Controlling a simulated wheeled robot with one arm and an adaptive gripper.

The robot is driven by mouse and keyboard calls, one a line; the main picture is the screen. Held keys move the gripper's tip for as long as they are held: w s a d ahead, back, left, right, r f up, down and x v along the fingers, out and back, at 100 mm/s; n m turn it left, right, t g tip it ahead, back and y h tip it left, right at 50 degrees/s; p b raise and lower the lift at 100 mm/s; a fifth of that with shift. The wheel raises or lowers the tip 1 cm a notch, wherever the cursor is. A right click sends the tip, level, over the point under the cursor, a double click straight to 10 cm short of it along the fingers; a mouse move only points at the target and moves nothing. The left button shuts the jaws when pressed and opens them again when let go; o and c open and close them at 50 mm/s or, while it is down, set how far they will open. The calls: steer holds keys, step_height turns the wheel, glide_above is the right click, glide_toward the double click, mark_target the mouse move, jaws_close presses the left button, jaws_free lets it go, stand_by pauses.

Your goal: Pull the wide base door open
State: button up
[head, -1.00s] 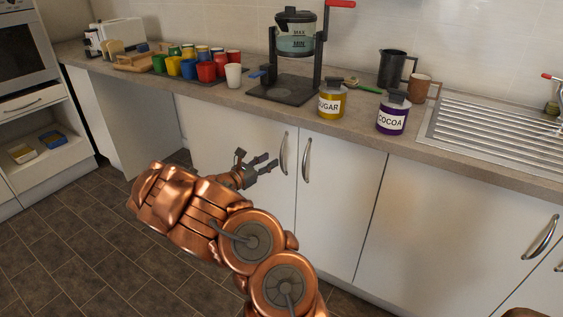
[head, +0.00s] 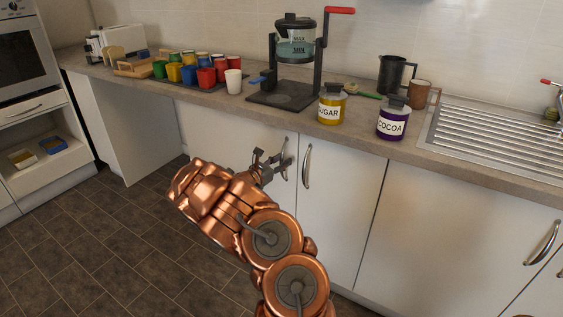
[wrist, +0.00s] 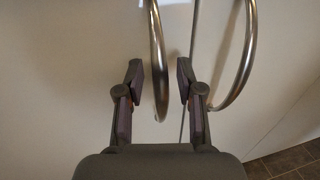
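My gripper (head: 273,165) is at the vertical handle of the left white base door (head: 222,137), partly covering that handle in the head view. In the wrist view my gripper (wrist: 160,85) is open, and the lower end of a curved metal handle (wrist: 157,60) lies between its two fingers. A gap shows between the handle and each finger. The door looks closed, its edge meeting the neighbouring door (head: 335,190) at a thin seam. A wider-looking door panel (head: 440,235) with its own handle (head: 541,243) is farther right.
The neighbouring door's handle (head: 306,166) stands close to the right of my gripper, and in the wrist view this handle (wrist: 248,60) is just beyond the right finger. The worktop (head: 300,119) above carries jars, cups and a coffee maker. Tiled floor (head: 100,235) is clear at left.

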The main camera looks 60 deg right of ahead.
steer(key=shift+d, duration=0.1)
jaws_close()
stand_by(0.3)
stand_by(0.4)
